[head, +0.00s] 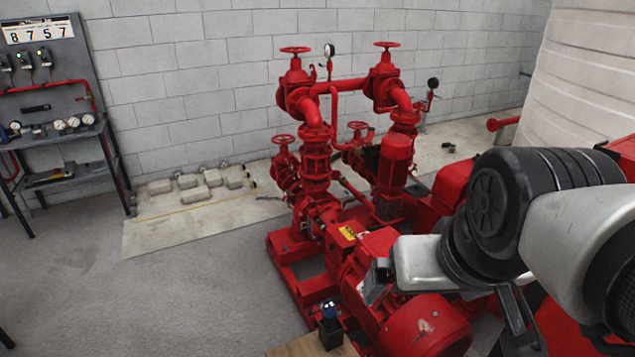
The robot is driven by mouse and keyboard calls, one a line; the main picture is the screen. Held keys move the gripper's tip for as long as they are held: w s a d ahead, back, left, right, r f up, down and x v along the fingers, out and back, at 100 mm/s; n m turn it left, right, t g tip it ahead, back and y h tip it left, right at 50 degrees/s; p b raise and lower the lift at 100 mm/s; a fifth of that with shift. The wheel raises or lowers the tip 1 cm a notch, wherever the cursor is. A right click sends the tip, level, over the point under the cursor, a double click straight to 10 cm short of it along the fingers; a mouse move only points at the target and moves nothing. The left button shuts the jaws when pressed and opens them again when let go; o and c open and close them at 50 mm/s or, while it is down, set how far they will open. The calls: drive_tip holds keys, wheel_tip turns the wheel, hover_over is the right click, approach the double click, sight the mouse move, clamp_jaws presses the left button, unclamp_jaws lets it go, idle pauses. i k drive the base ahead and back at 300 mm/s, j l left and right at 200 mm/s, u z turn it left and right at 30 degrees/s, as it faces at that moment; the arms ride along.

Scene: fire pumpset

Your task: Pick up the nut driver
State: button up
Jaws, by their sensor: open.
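A small dark tool with a blue top, which looks like the nut driver (329,309), stands upright in a black holder (330,332) at the bottom centre of the head view. The holder is on a wooden surface (305,347) cut off by the frame's lower edge. My gripper (376,281) is at the end of my arm, above and to the right of the tool and apart from it. It is open. It is seen partly from the side, and no object shows in it.
A red pump set (316,190) with valves and pipes fills the centre. A red motor (425,325) lies just right of the holder. A dark shelf rack (60,165) with gauges stands at the left. Grey floor (190,285) is clear at the left.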

sight(329, 316)
drive_tip(key=i+l+u, duration=0.1)
drive_tip(key=u, duration=0.25)
drive_tip(key=k, duration=0.55)
drive_tip(key=i+j+z, duration=0.15)
drive_tip(key=j+z, duration=0.15)
drive_tip(key=j, duration=0.65)
drive_tip(key=i+j+z, duration=0.1)
drive_tip(key=j+z, duration=0.2)
drive_tip(key=j, duration=0.7)
drive_tip(key=l, duration=0.2)
drive_tip(key=i, duration=0.05)
